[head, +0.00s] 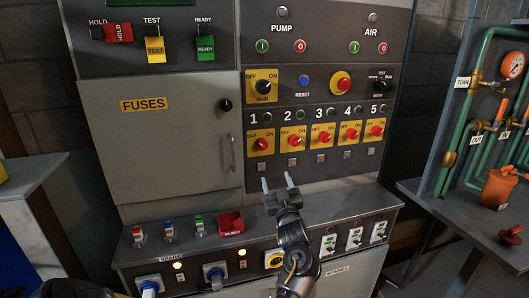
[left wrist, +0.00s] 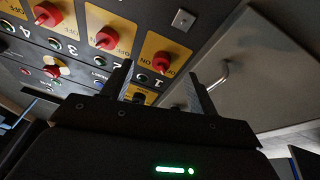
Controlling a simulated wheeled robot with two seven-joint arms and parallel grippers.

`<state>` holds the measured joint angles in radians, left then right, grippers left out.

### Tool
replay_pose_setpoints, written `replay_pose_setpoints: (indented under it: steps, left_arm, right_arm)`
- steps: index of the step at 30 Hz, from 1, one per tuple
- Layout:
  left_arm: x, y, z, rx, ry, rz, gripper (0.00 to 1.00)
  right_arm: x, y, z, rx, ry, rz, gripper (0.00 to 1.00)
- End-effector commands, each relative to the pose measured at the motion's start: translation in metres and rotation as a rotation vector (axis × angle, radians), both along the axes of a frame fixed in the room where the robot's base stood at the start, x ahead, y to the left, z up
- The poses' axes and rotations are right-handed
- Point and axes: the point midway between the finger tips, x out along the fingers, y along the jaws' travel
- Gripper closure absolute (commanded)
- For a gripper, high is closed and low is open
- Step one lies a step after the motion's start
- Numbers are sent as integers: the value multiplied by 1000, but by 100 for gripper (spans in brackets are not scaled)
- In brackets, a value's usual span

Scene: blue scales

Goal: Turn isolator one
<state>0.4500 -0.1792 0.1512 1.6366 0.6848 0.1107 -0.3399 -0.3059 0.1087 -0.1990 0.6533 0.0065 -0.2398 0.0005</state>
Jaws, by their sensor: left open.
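Isolator one is a red knob (head: 262,143) on a yellow ON/OFF plate, under the number 1 at the left end of a row of similar isolators. The picture is too small to read its setting surely. In the left wrist view, which is upside down, the same red knob (left wrist: 166,62) shows beyond and between my fingertips. My left gripper (head: 277,182) is open and empty, in front of the panel and below isolators one and two in the head view. Its two fingers also show in the left wrist view (left wrist: 158,74), apart from the knob. My right gripper is not in view.
Isolator two (head: 294,140) is close beside isolator one. A grey door marked FUSES (head: 150,150) with a handle (head: 231,153) is to the left. A ledge with switches (head: 230,222) juts out below. Green pipework (head: 465,120) stands at the right.

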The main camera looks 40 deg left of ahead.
Motion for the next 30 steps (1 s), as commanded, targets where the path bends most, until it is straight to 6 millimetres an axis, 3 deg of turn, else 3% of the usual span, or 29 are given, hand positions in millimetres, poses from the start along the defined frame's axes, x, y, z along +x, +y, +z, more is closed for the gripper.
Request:
replay_pose_setpoints:
  steps: [4, 13, 30]
  left_arm:
    - [1, 4, 24, 28, -58, 95, 41]
    - [4, 12, 34, 39, -70, 121, 41]
    - [47, 84, 67, 39, -68, 119, 41]
  right_arm:
    - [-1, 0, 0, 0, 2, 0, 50]
    - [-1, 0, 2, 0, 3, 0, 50]
    - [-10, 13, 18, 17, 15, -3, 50]
